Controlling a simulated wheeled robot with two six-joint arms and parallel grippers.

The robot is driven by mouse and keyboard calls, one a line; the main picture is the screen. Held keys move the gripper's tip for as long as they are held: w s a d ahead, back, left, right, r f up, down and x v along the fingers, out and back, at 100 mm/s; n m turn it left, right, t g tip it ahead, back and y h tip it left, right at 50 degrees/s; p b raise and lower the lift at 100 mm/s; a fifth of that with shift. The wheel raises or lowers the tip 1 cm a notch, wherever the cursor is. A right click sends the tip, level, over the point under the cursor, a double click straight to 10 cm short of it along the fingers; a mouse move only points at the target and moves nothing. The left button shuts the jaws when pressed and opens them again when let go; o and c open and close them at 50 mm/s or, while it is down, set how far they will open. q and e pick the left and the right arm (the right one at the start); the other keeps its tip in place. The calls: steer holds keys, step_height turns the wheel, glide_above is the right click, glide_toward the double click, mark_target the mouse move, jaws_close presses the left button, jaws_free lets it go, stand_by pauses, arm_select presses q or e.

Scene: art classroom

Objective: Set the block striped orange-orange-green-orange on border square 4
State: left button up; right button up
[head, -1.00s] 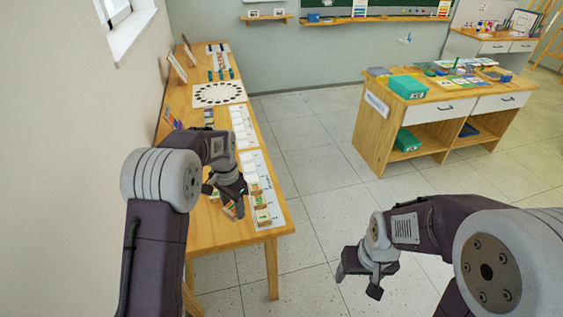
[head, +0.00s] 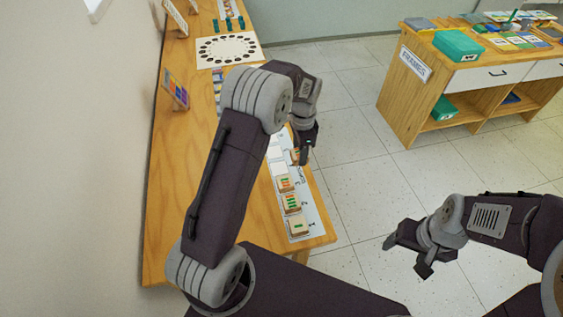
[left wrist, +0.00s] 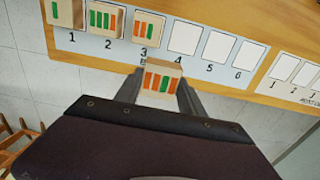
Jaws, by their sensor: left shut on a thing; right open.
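My left gripper (head: 304,148) is shut on a block (left wrist: 161,78) with orange and green stripes on its face. In the left wrist view the block is between the two fingers, just in front of the strip's edge, near squares 3 and 4. The border strip (left wrist: 197,66) has numbered squares. Square 4 (left wrist: 184,38) is white and empty. Striped blocks sit on square 1 (left wrist: 63,13), square 2 (left wrist: 105,19) and square 3 (left wrist: 148,28). In the head view my left arm hides part of the strip. My right gripper (head: 412,256) is open and empty, over the floor.
Squares 5 (left wrist: 217,46) and 6 (left wrist: 249,56) are empty. A second strip (left wrist: 291,72) continues beside them. The wooden table (head: 173,200) stands along the wall, with a card of dark ovals (head: 229,50) further back. A shelf table (head: 399,105) with green boxes stands right. Floor between is clear.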

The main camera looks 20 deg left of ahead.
arm_select(q)
glide_above(280, 168)
step_height(280, 168, down, 4)
steer(key=shift+d, duration=0.15)
steer(key=shift+s+a+f, duration=0.1)
steer(key=shift+a, duration=0.15)
steer(key=shift+f, duration=2.05)
steer(key=shift+f, duration=0.2)
steer(key=o, duration=1.3)
steer(key=shift+o, duration=0.2)
step_height(280, 168, up, 12)
steer(key=r, duration=0.1)
steer(key=s+d+f+n, duration=0.1)
steer(key=s+n, duration=0.4)
steer(key=s, duration=0.5)
steer(key=s+d+n+t, duration=0.1)
steer(key=s+d+n, duration=0.3)
steer(key=s, duration=0.5)
steer(key=shift+s+d+f+n+p, duration=0.3)
steer(key=shift+s+d+f+n, duration=0.1)
steer(key=shift+n, duration=0.6)
